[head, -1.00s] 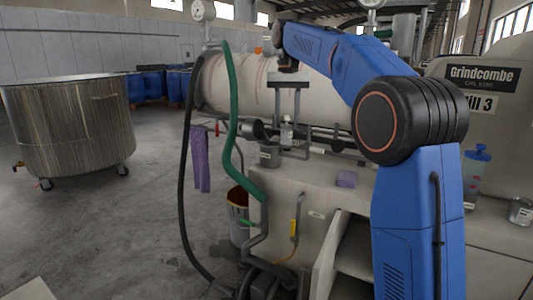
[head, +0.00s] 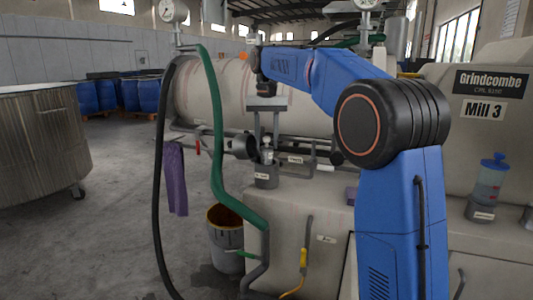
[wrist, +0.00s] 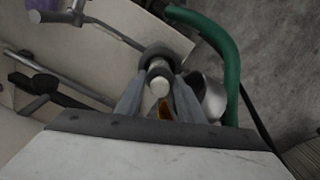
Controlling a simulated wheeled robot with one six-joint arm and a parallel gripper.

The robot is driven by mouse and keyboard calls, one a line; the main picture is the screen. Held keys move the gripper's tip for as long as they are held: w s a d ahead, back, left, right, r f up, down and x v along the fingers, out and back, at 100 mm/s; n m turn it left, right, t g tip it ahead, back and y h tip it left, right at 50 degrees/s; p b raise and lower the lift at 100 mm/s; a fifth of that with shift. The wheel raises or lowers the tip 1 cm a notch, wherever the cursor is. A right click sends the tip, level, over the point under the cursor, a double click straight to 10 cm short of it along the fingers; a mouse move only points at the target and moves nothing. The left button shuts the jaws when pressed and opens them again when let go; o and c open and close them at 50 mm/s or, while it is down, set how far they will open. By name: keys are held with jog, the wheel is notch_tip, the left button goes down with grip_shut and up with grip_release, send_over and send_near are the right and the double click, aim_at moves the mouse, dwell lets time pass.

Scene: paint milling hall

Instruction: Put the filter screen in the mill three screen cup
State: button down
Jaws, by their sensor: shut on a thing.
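My gripper (head: 265,136) points down at the front of Mill 3, its two fingers closed around a small pale, bottle-like piece, which I take as the filter screen (head: 267,155). The piece is upright, directly over the small grey labelled cup (head: 266,181), seemingly the screen cup. Its lower end meets the cup's rim in the head view; I cannot tell whether it is inside. In the wrist view, the gripper (wrist: 158,88) has a finger on each side of the screen's pale round top (wrist: 159,87). A dark ring (wrist: 158,55) shows just beyond it.
A green hose (head: 214,130) and a black hose (head: 157,170) hang left of the cup. A purple rag (head: 174,180) hangs at left; a bucket (head: 225,238) stands below.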

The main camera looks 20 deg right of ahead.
aim_at(267, 147)
jog(key=shift+f, duration=2.2)
jog(key=shift+f, duration=0.1)
jog(key=c, duration=1.2)
grip_release()
notch_tip(267, 147, up, 12)
jog(key=shift+r, duration=0.1)
